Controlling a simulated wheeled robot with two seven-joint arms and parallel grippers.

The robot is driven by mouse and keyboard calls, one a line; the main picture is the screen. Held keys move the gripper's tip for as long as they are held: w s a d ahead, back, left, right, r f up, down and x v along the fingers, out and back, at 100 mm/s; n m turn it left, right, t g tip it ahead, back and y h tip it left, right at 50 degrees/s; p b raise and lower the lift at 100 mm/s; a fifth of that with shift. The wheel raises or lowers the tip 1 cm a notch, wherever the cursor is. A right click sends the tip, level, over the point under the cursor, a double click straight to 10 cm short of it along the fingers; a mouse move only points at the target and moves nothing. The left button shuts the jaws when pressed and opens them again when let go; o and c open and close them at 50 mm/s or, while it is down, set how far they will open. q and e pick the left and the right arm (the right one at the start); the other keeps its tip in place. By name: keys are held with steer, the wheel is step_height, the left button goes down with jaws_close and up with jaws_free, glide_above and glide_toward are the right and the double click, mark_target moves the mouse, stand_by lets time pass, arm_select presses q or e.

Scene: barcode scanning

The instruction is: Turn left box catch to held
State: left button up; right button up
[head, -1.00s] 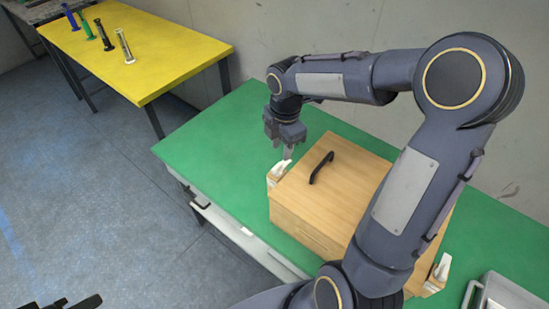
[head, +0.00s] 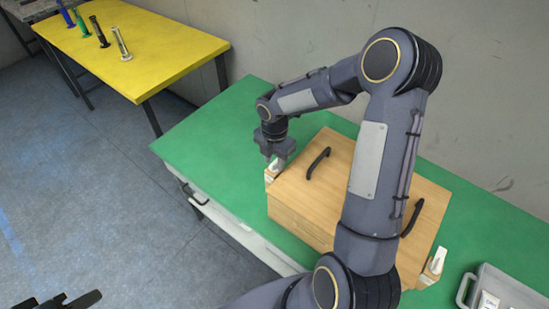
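A wooden box (head: 290,218) with two dark handles stands on the green table (head: 215,135). The left box catch (head: 274,168) is a small white lever on a wooden block at the box's left corner. My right gripper (head: 276,158) points down right at this catch and partly covers it. I cannot tell whether its fingers touch the lever or how far apart they are. A similar right catch (head: 438,260) stands with its white lever upright at the box's right corner. My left gripper (head: 58,301) shows only as dark parts at the bottom left edge, away from the table.
A grey case (head: 505,289) with a handle lies right of the box. A yellow table (head: 150,60) at the back left holds several upright tube-like items. The green table is clear left of the box. A wall runs behind it.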

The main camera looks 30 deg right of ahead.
jaws_close()
